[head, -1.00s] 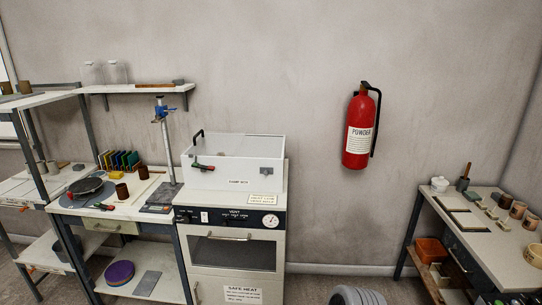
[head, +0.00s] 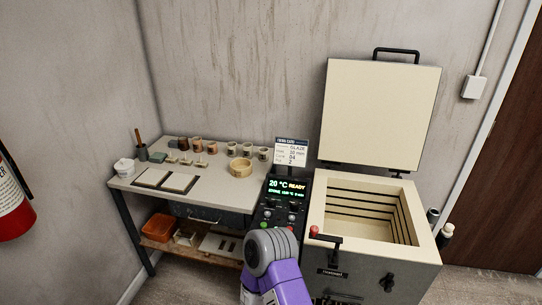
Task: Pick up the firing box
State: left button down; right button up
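No thing here is labelled as the firing box, and I cannot tell for sure which one it is. A round, open tan box (head: 241,168) sits on the worktable near its right end. An orange box (head: 159,227) sits on the shelf below, at the left. The kiln (head: 372,230) stands at the right with its lid (head: 380,113) raised, and its chamber looks empty. A purple and grey link of my own arm shows at the bottom centre. Neither of my grippers' fingers is in view.
The worktable (head: 208,187) holds several small cups (head: 197,145) at the back, flat tiles (head: 179,183) and a white lidded pot (head: 124,167). A control panel (head: 283,199) reading 20 °C READY stands between table and kiln. A fire extinguisher (head: 12,198) hangs at the left edge.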

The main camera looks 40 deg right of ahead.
aim_at(239, 167)
jog(key=z, duration=0.65)
jog(key=i, duration=0.6)
jog(key=z, duration=0.55)
